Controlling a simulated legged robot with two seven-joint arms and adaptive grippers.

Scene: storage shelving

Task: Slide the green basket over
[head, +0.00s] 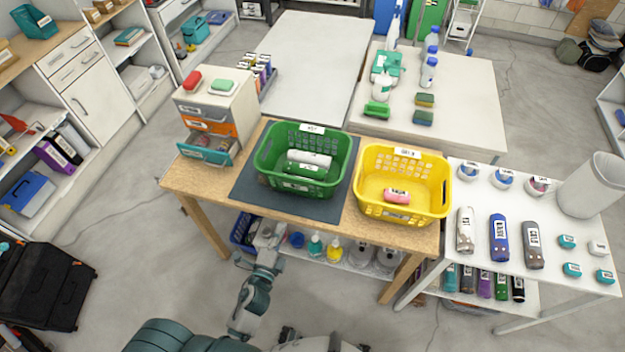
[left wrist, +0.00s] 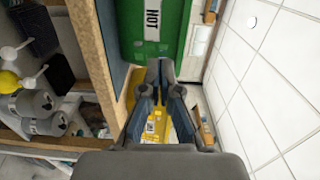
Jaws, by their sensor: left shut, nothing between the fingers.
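The green basket (head: 304,187) stands on a dark mat (head: 248,186) on the wooden table, holding a white roll and a dark green item. A label is on its far rim. My left gripper (head: 268,232) is at the table's front edge, in front of and left of the basket. In the left wrist view my left gripper (left wrist: 166,72) has its fingers together with nothing between them. I cannot tell whether they touch the basket. My right gripper is not clearly in view.
A yellow basket (head: 375,205) with a pink item stands close to the right on the wooden table (head: 205,185). A small drawer unit (head: 220,110) with an open teal drawer stands at the left. Bottles and a blue bin fill the shelf below.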

